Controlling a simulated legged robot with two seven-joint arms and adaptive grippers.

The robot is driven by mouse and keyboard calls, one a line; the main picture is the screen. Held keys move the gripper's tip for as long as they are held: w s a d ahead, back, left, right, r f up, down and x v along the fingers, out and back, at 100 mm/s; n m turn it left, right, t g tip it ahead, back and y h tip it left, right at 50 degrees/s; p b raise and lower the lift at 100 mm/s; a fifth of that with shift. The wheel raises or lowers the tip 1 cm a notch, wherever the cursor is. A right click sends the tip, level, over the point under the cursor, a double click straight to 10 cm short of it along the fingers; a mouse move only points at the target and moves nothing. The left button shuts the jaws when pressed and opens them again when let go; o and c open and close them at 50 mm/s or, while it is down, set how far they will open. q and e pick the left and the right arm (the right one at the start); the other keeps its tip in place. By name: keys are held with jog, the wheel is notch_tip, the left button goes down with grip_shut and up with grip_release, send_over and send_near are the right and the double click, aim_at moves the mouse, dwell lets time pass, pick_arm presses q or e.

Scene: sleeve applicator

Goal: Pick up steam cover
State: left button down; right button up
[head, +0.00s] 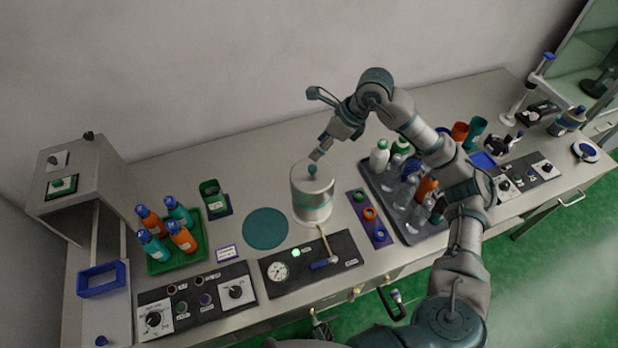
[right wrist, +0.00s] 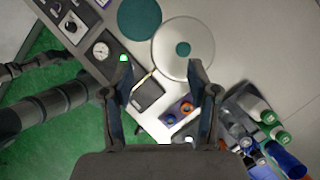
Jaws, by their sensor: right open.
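The steam cover (head: 312,205) appears to be the white cylinder with a teal knob (head: 312,169) on top, standing upright on the bench. In the right wrist view its round top (right wrist: 200,36) and knob (right wrist: 183,48) lie ahead of my fingers. My right gripper (head: 315,124) is open and empty. It hangs above and behind the cover, one fingertip close to the knob in the head view; I cannot tell if they touch. In the right wrist view the gripper (right wrist: 160,75) has its fingers wide apart, the knob off to the right.
A teal round mat (head: 265,229) lies left of the cover. A control panel (head: 330,276) with gauge and lever is in front. A purple ring strip (head: 362,225) and a crowded bottle tray (head: 418,233) stand to the right. A green bottle tray (head: 160,267) is left.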

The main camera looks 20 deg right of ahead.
jog(key=d+r+h, duration=0.1)
jog(key=d, duration=0.1)
send_near(313, 168)
jog(key=shift+m+h, duration=0.3)
jog(key=x, duration=0.5)
jog(key=shift+w+d, duration=0.3)
jog(key=shift+d, duration=0.05)
jog(key=shift+a+f, duration=0.15)
jog(key=shift+a, duration=0.2)
jog(key=shift+w+a+f+p, duration=0.15)
jog(key=shift+a+f+p, duration=0.3)
jog(key=shift+a, duration=0.45)
jog(key=x, duration=0.3)
jog(key=shift+w+d+f, duration=0.1)
jog(key=shift+d+f, duration=0.05)
jog(key=shift+f, duration=0.3)
jog(key=shift+d+f, duration=0.2)
jog(key=shift+d, duration=0.5)
jog(key=shift+c, duration=0.9)
jog(key=c, duration=0.8)
jog(key=shift+s+a, duration=0.2)
jog(key=shift+a, duration=0.2)
grip_shut()
pick_arm(q)
jog(key=s, duration=0.3)
jog(key=s+a+f, duration=0.1)
jog(key=shift+s, duration=0.15)
pick_arm(e)
jog(key=shift+a+r, duration=0.1)
jog(key=shift+a, duration=0.15)
